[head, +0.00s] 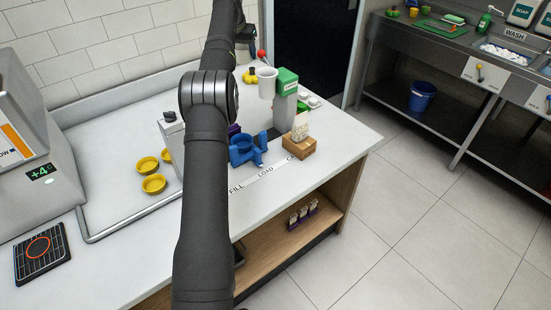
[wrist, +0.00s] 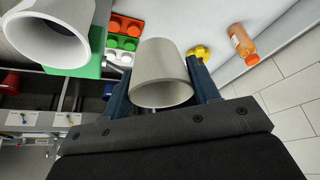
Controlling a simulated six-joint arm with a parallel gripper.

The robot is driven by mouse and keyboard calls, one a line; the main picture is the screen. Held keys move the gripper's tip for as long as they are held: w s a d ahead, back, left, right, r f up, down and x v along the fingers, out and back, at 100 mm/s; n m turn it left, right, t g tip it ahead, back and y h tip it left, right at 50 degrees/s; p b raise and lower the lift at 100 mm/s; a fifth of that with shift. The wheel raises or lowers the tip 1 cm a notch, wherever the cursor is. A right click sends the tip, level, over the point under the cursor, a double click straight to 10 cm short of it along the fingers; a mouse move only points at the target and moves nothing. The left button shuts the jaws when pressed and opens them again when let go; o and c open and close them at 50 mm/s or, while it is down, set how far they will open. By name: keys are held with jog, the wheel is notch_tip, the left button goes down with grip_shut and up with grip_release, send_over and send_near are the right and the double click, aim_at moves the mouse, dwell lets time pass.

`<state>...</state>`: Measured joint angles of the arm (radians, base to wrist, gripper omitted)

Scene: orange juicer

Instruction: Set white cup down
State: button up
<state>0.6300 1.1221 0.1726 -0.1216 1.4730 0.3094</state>
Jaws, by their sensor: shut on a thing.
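In the wrist view my gripper (wrist: 164,88) has its two blue fingers on either side of a white cup (wrist: 162,72). It is shut on this cup, whose open rim faces the camera side. The cup's base and what lies under it cannot be made out. In the head view my arm runs up the middle, and I cannot make out the gripper there. A white cup-shaped piece (head: 267,83) shows there beside the green-topped machine (head: 287,83). A similar white piece (wrist: 50,32) shows at the upper left of the wrist view; I cannot tell if they are the same.
Yellow bowls (head: 152,183), a blue holder (head: 247,149) and a cardboard box (head: 300,143) stand on the white counter (head: 125,235). The near counter is partly clear.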

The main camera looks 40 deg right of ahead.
jog(key=s+a+f+n+t+y, duration=0.1)
jog(key=s+a+f+n+y, duration=0.1)
jog(key=s+a+f+n, duration=0.45)
jog(key=s+f+m+h, duration=0.15)
jog(key=s+f, duration=0.35)
jog(key=s, duration=1.2)
jog(key=s+f+m, duration=0.3)
jog(key=s+f, duration=0.3)
jog(key=s, duration=1.1)
jog(key=w+f, duration=0.2)
jog(key=w, duration=0.1)
jog(key=w+f, duration=0.2)
jog(key=w, duration=0.2)
jog(key=w+a+f, duration=0.1)
jog(key=w, duration=0.2)
jog(key=shift+w+f, duration=0.2)
jog(key=shift+f, duration=0.2)
jog(key=shift+w+a+f, duration=0.1)
jog(key=shift+w+f, duration=0.05)
jog(key=shift+f, duration=1.95)
jog(key=shift+f, duration=0.1)
jog(key=o, duration=1)
